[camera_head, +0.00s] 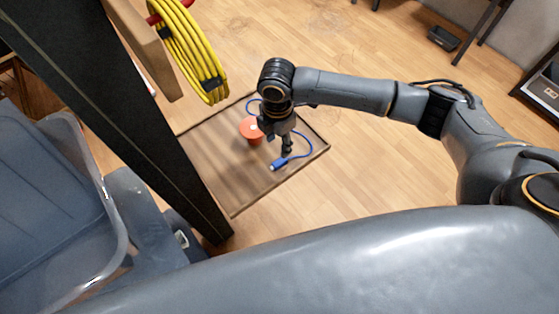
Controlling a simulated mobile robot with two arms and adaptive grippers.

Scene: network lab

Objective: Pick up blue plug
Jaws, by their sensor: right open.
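The blue plug (279,164) lies on a square brown wooden surface (236,178). A thin blue cable (305,146) curves from the plug around behind my right gripper. My right gripper (281,146) reaches in from the right and points down over the wooden surface. Its jaws are open, with the plug just below them in the picture. The plug looks outside the jaws; how high the fingertips are above the surface is hard to tell. My left gripper is not in view.
An orange round object (250,129) sits on the wooden surface left of my right gripper. A dark upright post (120,120) stands at left, with a coil of yellow cable (190,50) hanging beside it.

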